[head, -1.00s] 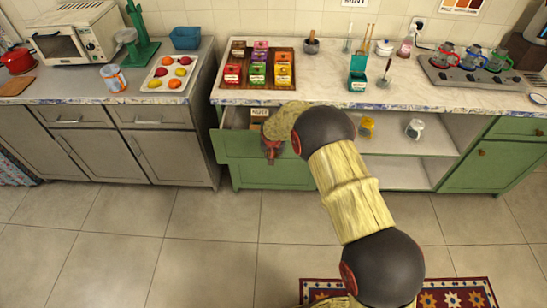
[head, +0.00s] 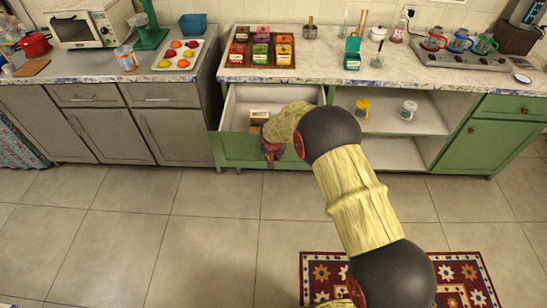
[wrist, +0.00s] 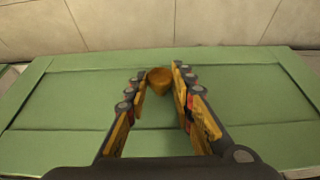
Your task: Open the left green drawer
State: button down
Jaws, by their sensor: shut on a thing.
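The left green drawer (head: 232,147) is pulled out from under the counter, and its pale inside shows. A small brown box (head: 259,118) lies in it. In the wrist view the green drawer front (wrist: 60,145) fills most of the picture, with a round wooden knob (wrist: 159,80) in its middle. My gripper (wrist: 160,84) is shut on this knob, its fingertips on either side. In the head view my gripper (head: 271,152) is at the drawer front, and my arm hides the drawer's right part.
The counter above holds a wooden tray (head: 234,73) of colourful boxes. Right of the drawer are open shelves with a yellow mug (head: 362,107) and a white mug (head: 408,110). A patterned rug (head: 465,272) lies on the floor. The tiled floor before the drawer is clear.

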dwell(0.3)
jog(key=c, duration=1.6)
grip_release()
jog(key=shift+o, duration=0.5)
jog(key=v, duration=1.2)
jog(key=shift+s+f, duration=0.1)
